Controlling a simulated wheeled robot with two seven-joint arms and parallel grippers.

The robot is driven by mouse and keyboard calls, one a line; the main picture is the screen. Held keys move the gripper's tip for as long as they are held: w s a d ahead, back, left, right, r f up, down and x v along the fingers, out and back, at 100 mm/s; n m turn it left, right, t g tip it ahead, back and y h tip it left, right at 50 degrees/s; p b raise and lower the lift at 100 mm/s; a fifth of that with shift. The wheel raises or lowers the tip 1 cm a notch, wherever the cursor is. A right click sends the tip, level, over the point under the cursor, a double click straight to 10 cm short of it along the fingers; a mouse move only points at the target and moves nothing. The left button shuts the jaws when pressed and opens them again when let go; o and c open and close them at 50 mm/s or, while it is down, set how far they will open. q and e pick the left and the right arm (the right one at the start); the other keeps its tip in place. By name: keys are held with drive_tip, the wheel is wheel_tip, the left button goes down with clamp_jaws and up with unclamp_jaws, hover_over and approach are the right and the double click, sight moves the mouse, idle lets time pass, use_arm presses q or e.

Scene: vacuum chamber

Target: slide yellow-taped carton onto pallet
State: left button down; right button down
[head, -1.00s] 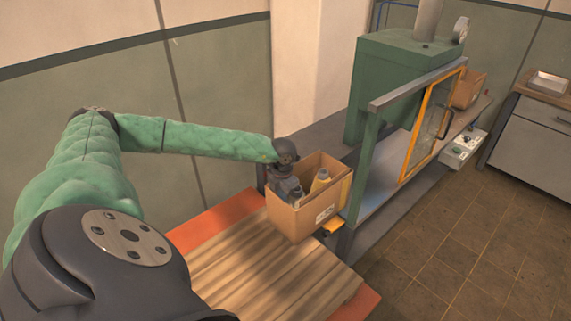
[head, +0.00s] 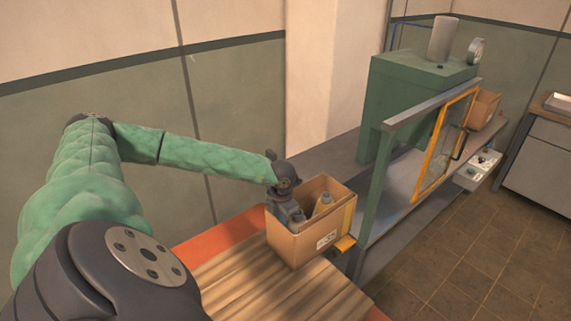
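The open-topped brown carton (head: 297,248) has a yellow strip on its right side and a white label on a front face. My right gripper is out of view.
The pallet lies on an orange-red base (head: 225,238). A green chamber (head: 405,95) with a yellow-framed door (head: 432,165) stands behind. Another carton (head: 484,109) sits farther along. Tiled floor is clear at right.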

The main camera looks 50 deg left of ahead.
use_arm(q)
drive_tip(key=shift+s+a+b, duration=0.15)
drive_tip(key=shift+s+b, duration=0.3)
drive_tip(key=shift+s, duration=1.8)
drive_tip(key=s+a+b, duration=0.1)
drive_tip(key=s+b, duration=0.3)
drive_tip(key=s, duration=0.7)
drive_tip(key=shift+s, duration=0.35)
idle(0.3)
drive_tip(key=s+b, duration=0.5)
drive_tip(key=s, duration=0.7)
drive_tip(key=shift+a, duration=0.45)
idle(1.3)
